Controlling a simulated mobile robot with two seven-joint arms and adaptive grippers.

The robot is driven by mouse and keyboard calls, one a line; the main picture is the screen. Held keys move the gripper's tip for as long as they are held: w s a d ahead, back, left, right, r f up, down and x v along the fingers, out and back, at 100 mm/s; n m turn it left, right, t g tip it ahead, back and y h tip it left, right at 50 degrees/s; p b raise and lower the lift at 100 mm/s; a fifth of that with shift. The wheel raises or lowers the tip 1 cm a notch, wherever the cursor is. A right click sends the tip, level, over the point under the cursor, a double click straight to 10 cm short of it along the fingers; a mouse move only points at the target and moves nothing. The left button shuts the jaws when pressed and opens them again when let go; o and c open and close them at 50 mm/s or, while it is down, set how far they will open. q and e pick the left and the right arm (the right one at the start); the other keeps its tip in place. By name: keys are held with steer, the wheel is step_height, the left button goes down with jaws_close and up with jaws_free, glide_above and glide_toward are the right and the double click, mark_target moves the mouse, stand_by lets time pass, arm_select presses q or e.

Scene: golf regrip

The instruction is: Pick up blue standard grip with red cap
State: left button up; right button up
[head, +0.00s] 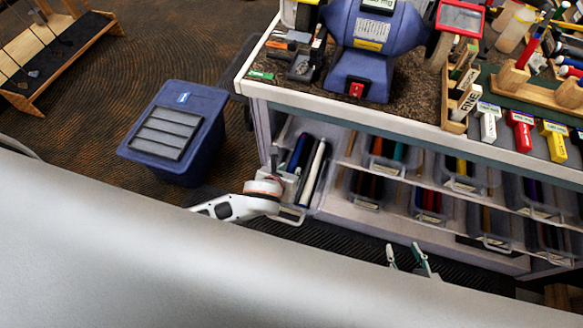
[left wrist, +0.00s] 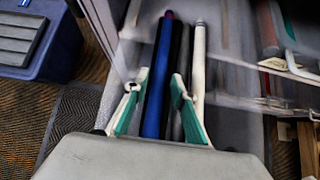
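The blue grip (left wrist: 157,85) lies lengthwise in a pull-out bin, with a small reddish cap (left wrist: 168,15) at its far end. In the left wrist view my left gripper (left wrist: 160,80) is open, its fingers on either side of the blue grip and a dark grip beside it. I cannot tell whether the fingers touch them. In the head view the left wrist is at the leftmost bin, where a blue grip (head: 298,152) shows. My right gripper (head: 406,256) is open and empty in front of the lower shelf.
A white grip (left wrist: 198,60) lies right of the dark one in the same bin. Several other bins of grips (head: 430,203) fill the shelves under the bench (head: 405,128). A blue lidded tub (head: 205,138) stands on the floor at left. A blue grinder (head: 362,75) is on top.

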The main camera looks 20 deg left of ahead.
arm_select(q)
steer(key=shift+x, duration=1)
jaws_close()
steer(key=shift+r, duration=0.15)
step_height(320, 180, up, 10)
step_height(320, 180, up, 5)
glide_above(290, 170)
stand_by(0.4)
